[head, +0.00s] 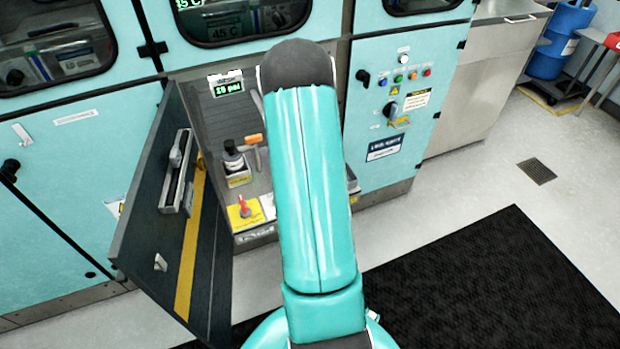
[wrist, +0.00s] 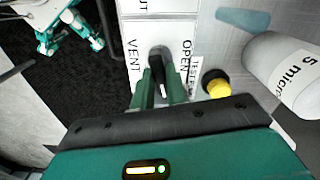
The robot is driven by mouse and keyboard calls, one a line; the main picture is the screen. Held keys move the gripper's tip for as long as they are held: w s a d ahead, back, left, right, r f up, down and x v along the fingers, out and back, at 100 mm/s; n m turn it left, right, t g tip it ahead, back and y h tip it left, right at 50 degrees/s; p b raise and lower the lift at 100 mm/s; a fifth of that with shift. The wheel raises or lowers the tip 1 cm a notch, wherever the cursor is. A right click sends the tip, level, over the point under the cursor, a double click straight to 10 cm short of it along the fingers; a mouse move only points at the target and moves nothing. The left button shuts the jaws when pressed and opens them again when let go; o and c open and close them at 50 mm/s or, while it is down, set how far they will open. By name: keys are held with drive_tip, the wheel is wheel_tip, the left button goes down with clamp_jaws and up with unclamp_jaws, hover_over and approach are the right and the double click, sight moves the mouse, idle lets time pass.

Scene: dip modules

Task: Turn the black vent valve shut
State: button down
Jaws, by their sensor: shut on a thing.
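The black vent valve (wrist: 156,62) shows in the wrist view on a white plate (wrist: 130,28) lettered VENT and OPEN. Its dark handle lies between the two green fingers of my gripper (wrist: 161,92), which is shut on it. The handle runs roughly along the lettering, from the hub toward my gripper. The fingers hide part of the handle's sides. In the head view my teal arm reaches into the open cabinet bay and hides the gripper and the valve.
In the wrist view a yellow-and-black knob (wrist: 216,86) and a white cylinder (wrist: 282,72) stand close to the right of my gripper. In the head view an open dark door (head: 150,235) hangs left of my arm. A red valve (head: 244,206) sits low in the bay.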

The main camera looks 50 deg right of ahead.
drive_tip(key=shift+m, duration=1.2)
drive_tip(key=c, duration=1.4)
unclamp_jaws()
drive_tip(key=shift+r, duration=0.15)
wheel_tip(320, 180, up, 14)
drive_tip(key=shift+f, duration=0.2)
